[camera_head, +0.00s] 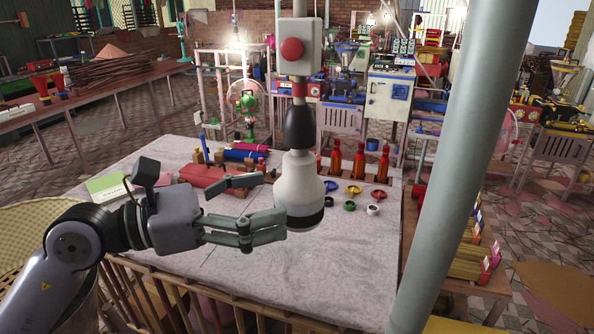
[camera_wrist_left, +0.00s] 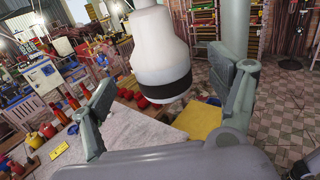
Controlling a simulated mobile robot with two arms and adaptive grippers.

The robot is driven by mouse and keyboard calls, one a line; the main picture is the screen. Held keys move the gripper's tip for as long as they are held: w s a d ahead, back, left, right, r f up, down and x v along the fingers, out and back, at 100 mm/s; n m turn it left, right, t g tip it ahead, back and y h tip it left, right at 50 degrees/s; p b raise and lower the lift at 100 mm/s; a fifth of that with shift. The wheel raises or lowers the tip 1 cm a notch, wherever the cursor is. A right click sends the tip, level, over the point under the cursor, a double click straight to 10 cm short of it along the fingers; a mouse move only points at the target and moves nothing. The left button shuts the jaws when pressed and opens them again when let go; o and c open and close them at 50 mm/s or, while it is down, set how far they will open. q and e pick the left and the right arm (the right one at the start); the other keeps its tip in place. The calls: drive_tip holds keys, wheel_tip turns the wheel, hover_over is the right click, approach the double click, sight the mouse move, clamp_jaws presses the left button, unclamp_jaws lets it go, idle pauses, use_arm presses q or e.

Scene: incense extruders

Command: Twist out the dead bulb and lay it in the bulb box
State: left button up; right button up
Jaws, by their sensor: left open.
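A white bulb-shaped piece (camera_head: 300,185) with a dark lower rim hangs under a black holder (camera_head: 299,128). I cannot tell whether it is the bare bulb or a shade around it.
A box with a red button (camera_head: 299,48) sits above the holder. The pale-topped table (camera_head: 250,285) is bare in front. Red bottles (camera_head: 360,160), small coloured cups (camera_head: 353,190) and a red case (camera_head: 214,175) stand farther back. A grey post (camera_head: 448,150) rises at the right.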

sight(289, 192)
use_arm(q)
drive_tip(key=p+x, duration=0.1)
drive_tip(key=x, duration=0.3)
drive_tip(key=shift+d+r+p, duration=0.1)
drive_tip(key=shift+r+p, duration=0.05)
drive_tip(key=shift+p, duration=0.2)
drive_tip(key=shift+w+d, duration=0.25)
drive_tip(key=shift+d, duration=0.35)
use_arm(e)
wheel_tip(289, 192, up, 3)
drive_tip(key=shift+d+f, duration=0.1)
use_arm(q)
drive_tip(key=shift+c, duration=0.2)
drive_tip(key=c, duration=1.2)
drive_tip(key=o, duration=0.6)
drive_tip(key=c, duration=0.5)
drive_tip(key=shift+m+g+b, duration=0.4)
drive_tip(key=shift+g+b, duration=0.2)
drive_tip(key=shift+b, duration=0.35)
use_arm(e)
drive_tip(key=shift+f, duration=1.05)
